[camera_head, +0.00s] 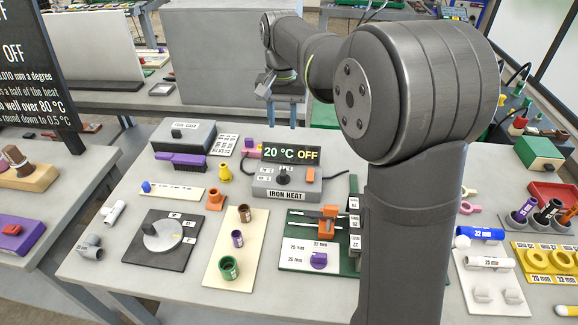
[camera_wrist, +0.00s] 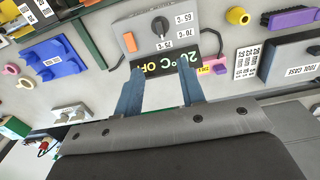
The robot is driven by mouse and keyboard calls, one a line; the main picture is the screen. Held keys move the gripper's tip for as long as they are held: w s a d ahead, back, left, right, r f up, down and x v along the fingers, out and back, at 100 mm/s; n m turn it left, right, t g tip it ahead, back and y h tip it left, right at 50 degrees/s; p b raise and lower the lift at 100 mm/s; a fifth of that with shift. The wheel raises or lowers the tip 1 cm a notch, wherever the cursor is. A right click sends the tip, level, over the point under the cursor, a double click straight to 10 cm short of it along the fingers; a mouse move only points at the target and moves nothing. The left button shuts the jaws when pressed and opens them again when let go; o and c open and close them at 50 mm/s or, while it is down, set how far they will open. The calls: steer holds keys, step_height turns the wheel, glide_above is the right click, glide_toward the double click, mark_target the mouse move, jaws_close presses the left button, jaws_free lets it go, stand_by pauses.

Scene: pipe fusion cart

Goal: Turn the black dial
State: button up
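The black dial (camera_head: 283,177) is on the front of the grey iron heat box (camera_head: 262,192), below a display reading "20 °C OFF". It also shows in the wrist view (camera_wrist: 161,27), where the box appears upside down, with temperature labels around the dial. An orange switch (camera_head: 310,174) is to the right of the dial. My gripper (camera_head: 281,125) is above and behind the box, with its two blue-grey fingers pointing down. In the wrist view its fingers (camera_wrist: 160,67) are spread apart with nothing between them, and the dial is beyond their tips.
A black plate with a round grey knob (camera_head: 163,237) is at the left. A cream board (camera_head: 225,279) with sockets and a green board with an orange clamp (camera_head: 322,221) are in front of the box. A grey case (camera_head: 184,139) is behind left.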

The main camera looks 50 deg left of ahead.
mark_target(283, 172)
step_height(283, 172, down, 17)
steer(key=shift+f, duration=0.2)
stand_by(0.3)
jaws_close()
